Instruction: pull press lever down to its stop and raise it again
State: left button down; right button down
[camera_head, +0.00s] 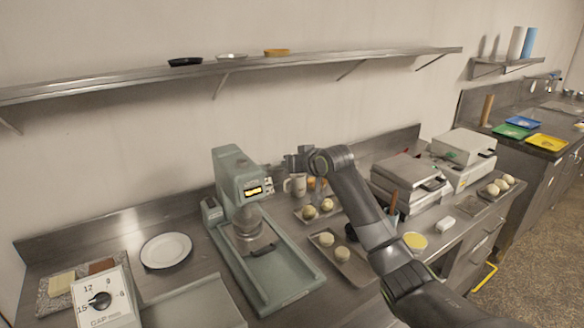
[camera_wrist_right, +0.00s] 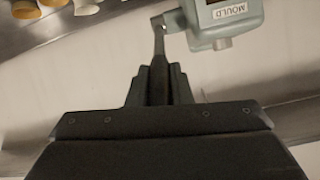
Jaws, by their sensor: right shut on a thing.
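The grey-green press (camera_head: 228,168) stands on the steel counter, left of the middle in the head view. A small yellow-lit display is on its head, and a round metal pressing part (camera_head: 247,226) hangs over its base. In the wrist view, the press head (camera_wrist_right: 225,22) carries a "MOULD" label, and the grey press lever (camera_wrist_right: 159,42) joins its side. My right gripper (camera_head: 291,163) is beside the press head at its right. In the wrist view its jaws (camera_wrist_right: 158,80) are shut on the lever's end. My left gripper is not in view.
Trays of dough balls (camera_head: 341,254) and a white mug (camera_head: 297,184) stand right of the press. Left are a white plate (camera_head: 166,250) and a dial box (camera_head: 101,300). Closed metal appliances (camera_head: 409,172) are farther right. A wall shelf (camera_head: 240,66) runs above.

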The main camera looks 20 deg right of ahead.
notch_tip(320, 180, down, 12)
jog(key=s+t+y+b, duration=0.1)
jog(key=t+b, duration=0.6)
jog(key=b, duration=1)
jog(key=shift+s+d+t, duration=0.15)
jog(key=shift+s+t, duration=0.25)
jog(key=shift+s, duration=0.2)
jog(key=shift+f, duration=0.1)
jog(key=c, duration=1.3)
grip_release()
jog(key=shift+w, duration=0.15)
jog(key=shift+s, duration=0.2)
jog(key=v, duration=1.7)
jog(key=shift+s+f, duration=0.1)
